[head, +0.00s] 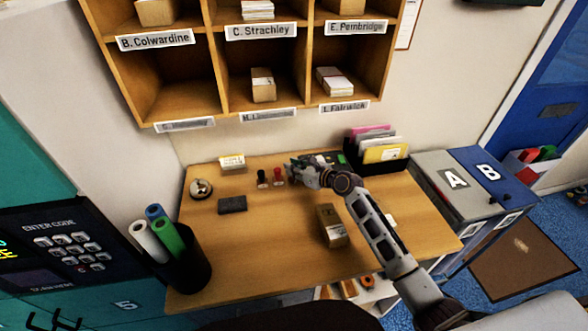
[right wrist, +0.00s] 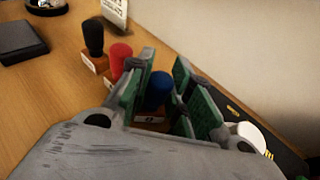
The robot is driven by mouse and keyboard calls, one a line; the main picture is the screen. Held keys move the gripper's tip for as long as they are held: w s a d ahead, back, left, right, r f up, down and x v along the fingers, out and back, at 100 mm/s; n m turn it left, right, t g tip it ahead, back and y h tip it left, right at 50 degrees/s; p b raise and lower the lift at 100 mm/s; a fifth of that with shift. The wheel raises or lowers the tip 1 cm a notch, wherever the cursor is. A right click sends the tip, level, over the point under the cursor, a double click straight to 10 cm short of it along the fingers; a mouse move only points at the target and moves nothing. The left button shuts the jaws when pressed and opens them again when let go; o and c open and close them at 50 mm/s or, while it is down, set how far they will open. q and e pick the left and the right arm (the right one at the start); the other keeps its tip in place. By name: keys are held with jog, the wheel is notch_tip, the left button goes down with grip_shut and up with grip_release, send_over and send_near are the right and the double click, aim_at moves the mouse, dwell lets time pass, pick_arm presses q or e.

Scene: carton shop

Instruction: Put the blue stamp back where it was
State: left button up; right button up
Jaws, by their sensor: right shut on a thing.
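The blue stamp (right wrist: 158,86) shows in the right wrist view, with a round blue handle above a wooden base. My right gripper (right wrist: 163,72) has its green-padded fingers on both sides of it and is shut on it. In the head view the right gripper (head: 300,168) is low over the back of the desk and hides the blue stamp. A red stamp (head: 278,174) and a black stamp (head: 262,178) stand upright in a row just left of it. I cannot tell whether the blue stamp touches the desk. My left gripper is not in view.
A dark pad (head: 232,204), a bell (head: 201,188) and a small card (head: 232,162) are on the left of the desk (head: 270,250). A small carton (head: 331,226) stands near the front. A black file holder (head: 385,163) stands behind right. Pigeonholes (head: 222,100) overhang the back.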

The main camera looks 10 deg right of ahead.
jog(key=shift+f, duration=0.2)
jog(key=o, duration=0.8)
jog(key=shift+r, duration=0.1)
jog(key=shift+v, duration=6)
